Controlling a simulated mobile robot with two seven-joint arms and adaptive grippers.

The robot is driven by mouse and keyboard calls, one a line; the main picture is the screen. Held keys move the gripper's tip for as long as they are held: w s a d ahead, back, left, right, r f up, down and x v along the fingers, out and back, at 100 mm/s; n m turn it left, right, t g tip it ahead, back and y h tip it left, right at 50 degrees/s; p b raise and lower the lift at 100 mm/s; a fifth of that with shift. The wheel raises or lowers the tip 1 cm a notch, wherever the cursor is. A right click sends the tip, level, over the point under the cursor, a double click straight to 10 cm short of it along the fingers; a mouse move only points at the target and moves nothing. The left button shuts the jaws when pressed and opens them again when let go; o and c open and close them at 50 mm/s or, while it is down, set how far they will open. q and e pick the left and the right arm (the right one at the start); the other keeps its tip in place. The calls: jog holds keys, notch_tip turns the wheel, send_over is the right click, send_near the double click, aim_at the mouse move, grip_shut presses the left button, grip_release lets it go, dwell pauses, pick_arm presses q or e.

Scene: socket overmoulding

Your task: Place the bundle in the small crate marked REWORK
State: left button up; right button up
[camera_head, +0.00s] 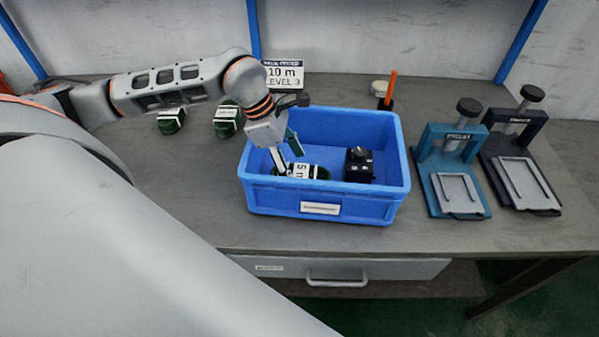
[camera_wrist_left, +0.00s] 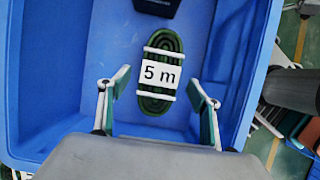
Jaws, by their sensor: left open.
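A dark green coiled bundle (camera_head: 319,173) with a white "5 m" label lies flat on the floor of a blue crate. It also shows in the left wrist view (camera_wrist_left: 152,103), with two white ties across it. My left gripper (camera_head: 286,155) is open and reaches down into the left part of the crate. In the left wrist view its two fingers (camera_wrist_left: 158,90) stand apart on either side of the bundle, with nothing held. I see no crate with a readable REWORK mark. My right gripper is not in view.
The blue crate (camera_head: 385,190) has a blank-looking front label and also holds a black device (camera_head: 358,166). Two other green bundles (camera_head: 171,121) (camera_head: 227,121) lie behind left. A sign (camera_head: 283,75) reads "10 m LEVEL 3". A teal press (camera_head: 447,160) and a dark press (camera_head: 519,155) stand right.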

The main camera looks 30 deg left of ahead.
pick_arm(q)
jog(key=v, duration=0.8)
